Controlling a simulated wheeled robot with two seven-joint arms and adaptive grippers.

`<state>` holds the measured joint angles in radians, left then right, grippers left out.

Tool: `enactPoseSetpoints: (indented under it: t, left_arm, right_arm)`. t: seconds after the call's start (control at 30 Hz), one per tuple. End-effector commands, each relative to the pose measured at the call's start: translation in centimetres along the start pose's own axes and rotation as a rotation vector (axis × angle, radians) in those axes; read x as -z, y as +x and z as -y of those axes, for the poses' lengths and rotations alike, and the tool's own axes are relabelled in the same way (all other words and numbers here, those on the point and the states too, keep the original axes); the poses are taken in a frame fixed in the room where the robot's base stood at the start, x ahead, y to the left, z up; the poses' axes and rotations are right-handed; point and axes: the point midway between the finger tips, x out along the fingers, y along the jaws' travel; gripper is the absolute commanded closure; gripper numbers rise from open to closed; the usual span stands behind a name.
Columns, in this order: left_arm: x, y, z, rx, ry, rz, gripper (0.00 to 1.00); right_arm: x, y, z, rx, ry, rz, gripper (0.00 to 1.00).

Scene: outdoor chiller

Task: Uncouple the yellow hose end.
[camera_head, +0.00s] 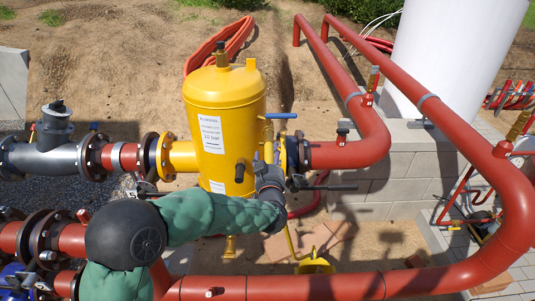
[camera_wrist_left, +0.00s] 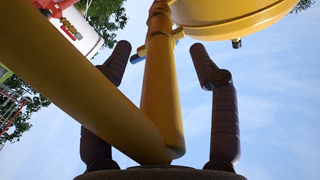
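The yellow tank (camera_head: 222,135) stands upright in the middle of the head view. A yellow pipe with a blue-handled valve (camera_head: 279,116) is at its right side. My left gripper (camera_head: 267,158) is just below this valve, with its fingers pointing up. In the left wrist view, the fingers (camera_wrist_left: 163,62) are open, one on each side of an upright yellow tube (camera_wrist_left: 160,90), with gaps on both sides. A thicker yellow hose (camera_wrist_left: 70,85) crosses close to the camera and meets the tube's lower end. In the head view, the yellow hose (camera_head: 290,243) hangs below the gripper. My right gripper is not in view.
Red pipes (camera_head: 450,130) run right of the tank and along the front (camera_head: 340,287). Grey pipework (camera_head: 50,157) joins from the left. A grey block wall (camera_head: 400,165) and white tank (camera_head: 450,60) stand at the right. A yellow object (camera_head: 315,266) lies on the ground.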

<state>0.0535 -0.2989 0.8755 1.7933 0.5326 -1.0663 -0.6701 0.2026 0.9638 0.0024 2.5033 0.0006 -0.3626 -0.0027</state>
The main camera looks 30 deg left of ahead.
Motion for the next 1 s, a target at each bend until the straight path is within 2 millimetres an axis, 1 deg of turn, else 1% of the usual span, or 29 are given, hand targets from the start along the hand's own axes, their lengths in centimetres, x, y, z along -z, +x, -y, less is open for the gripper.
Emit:
enactPoseSetpoints:
  t: [0.03, 0.07, 0.1, 0.2, 0.5, 1.0]
  left_arm:
    - [0.00, -0.01, 0.00, 0.000, 0.000, 0.000, 0.56]
    - [-0.01, -0.01, 0.00, 0.000, 0.000, 0.000, 0.65]
    - [-0.01, -0.01, 0.00, 0.000, 0.000, 0.000, 0.76]
    - [-0.01, -0.02, 0.00, 0.000, 0.000, 0.000, 1.00]
    - [0.11, -0.08, 0.00, 0.000, -0.001, -0.002, 1.00]
    - [-0.08, -0.98, -0.03, -0.001, 0.000, 0.002, 1.00]
  right_arm:
    - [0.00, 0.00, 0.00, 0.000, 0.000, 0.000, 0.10]
    - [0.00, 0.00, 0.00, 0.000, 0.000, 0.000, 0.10]
    - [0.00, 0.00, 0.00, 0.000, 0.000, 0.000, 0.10]
    - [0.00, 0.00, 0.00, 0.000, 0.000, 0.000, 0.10]
    - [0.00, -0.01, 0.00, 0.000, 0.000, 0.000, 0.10]
    - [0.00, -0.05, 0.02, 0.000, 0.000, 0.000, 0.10]
